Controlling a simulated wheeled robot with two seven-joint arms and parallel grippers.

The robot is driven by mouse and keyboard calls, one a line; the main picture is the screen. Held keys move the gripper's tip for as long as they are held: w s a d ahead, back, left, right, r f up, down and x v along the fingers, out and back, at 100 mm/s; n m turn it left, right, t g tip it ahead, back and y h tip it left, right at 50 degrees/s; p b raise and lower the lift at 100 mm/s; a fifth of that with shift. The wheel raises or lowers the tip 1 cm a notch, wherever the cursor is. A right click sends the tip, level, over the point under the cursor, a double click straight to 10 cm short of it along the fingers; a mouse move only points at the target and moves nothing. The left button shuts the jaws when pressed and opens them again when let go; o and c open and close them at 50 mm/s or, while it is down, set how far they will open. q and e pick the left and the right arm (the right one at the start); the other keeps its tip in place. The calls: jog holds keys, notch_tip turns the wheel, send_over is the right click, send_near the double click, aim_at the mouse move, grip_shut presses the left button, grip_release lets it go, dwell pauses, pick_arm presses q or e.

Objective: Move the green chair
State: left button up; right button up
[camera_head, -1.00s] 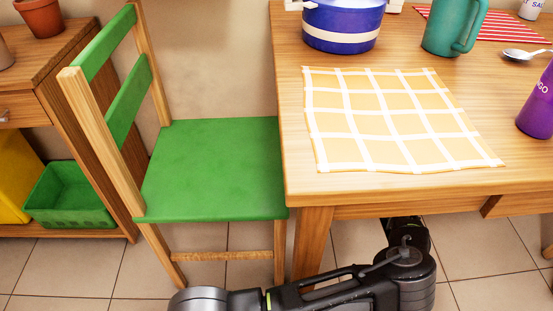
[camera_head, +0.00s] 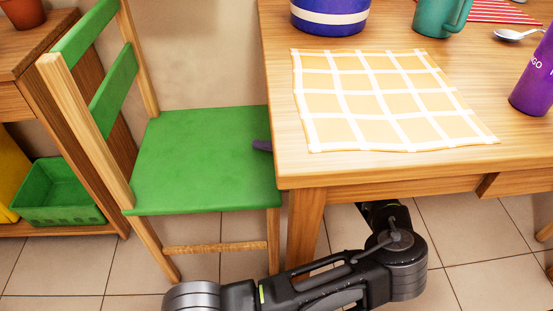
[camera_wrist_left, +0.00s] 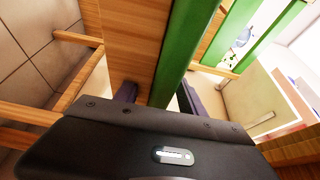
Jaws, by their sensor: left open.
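The green chair (camera_head: 200,160) has a green seat, green back slats and light wood legs. It stands left of the table, its seat edge by the table's left corner. It also shows close up in the left wrist view (camera_wrist_left: 187,50). My left arm comes in low in front and bends under the table. One dark fingertip of my left gripper (camera_head: 262,146) shows over the seat's right edge. In the wrist view my left gripper (camera_wrist_left: 157,98) is open, its two fingers on either side of the seat edge. Contact with the seat is unclear. My right gripper is out of view.
The wooden table (camera_head: 390,165) fills the right, with a checked cloth (camera_head: 380,100), a blue pot (camera_head: 330,15), a teal mug (camera_head: 440,15) and a purple bottle (camera_head: 533,85). A wooden shelf (camera_head: 45,85) with a green basket (camera_head: 58,190) stands left of the chair.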

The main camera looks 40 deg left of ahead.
pick_arm(q)
jog(key=shift+s+a, duration=0.15)
jog(key=shift+a, duration=0.4)
grip_shut()
dwell(1.1)
